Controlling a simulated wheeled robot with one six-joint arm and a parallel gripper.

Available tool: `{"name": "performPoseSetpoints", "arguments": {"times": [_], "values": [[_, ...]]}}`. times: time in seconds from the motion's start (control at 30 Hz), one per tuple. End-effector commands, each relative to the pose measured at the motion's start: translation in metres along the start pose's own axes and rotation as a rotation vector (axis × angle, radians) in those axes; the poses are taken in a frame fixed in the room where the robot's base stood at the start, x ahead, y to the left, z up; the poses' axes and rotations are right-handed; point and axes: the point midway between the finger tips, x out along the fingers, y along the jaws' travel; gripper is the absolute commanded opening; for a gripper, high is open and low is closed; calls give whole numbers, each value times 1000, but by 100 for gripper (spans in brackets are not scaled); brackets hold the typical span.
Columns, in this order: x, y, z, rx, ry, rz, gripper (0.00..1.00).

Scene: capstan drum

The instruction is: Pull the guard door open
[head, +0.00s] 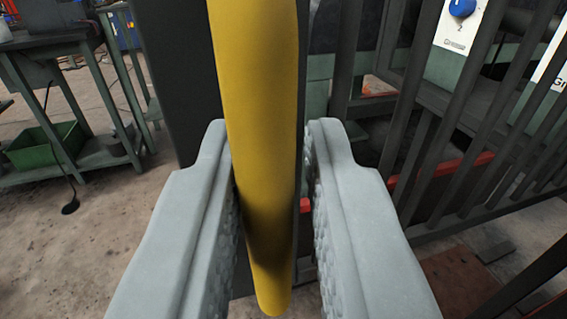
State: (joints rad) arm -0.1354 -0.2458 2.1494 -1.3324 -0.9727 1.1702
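A yellow vertical bar handle (262,110) runs down the middle of the head view, and its rounded lower end shows near the bottom. My gripper (270,150) has its two grey fingers on either side of the bar. The left finger lies close along the bar's left edge, and I cannot tell whether it touches. A narrow gap shows between the bar and the right finger. A dark upright panel (168,75) stands behind the bar. Dark guard bars (468,110) fill the right side. Hinges and latch are not visible.
A green metal workbench (45,45) stands at the left with a green bin (45,145) on its lower shelf. White signs (463,40) hang on the guard at the upper right. Bare concrete floor (100,225) lies open at the lower left.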

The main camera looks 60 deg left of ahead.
Motion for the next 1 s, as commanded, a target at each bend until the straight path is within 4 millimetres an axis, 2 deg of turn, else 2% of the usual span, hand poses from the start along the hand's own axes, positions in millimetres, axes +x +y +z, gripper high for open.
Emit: {"name": "performPoseSetpoints", "arguments": {"times": [0.47, 0.67, 1.0], "values": [[-3, 0, 0, 0, 0, 0, 17], [-23, 0, 0, -3, 0, 2, 17], [-71, 1, 0, -1, 1, 3, 17]]}}
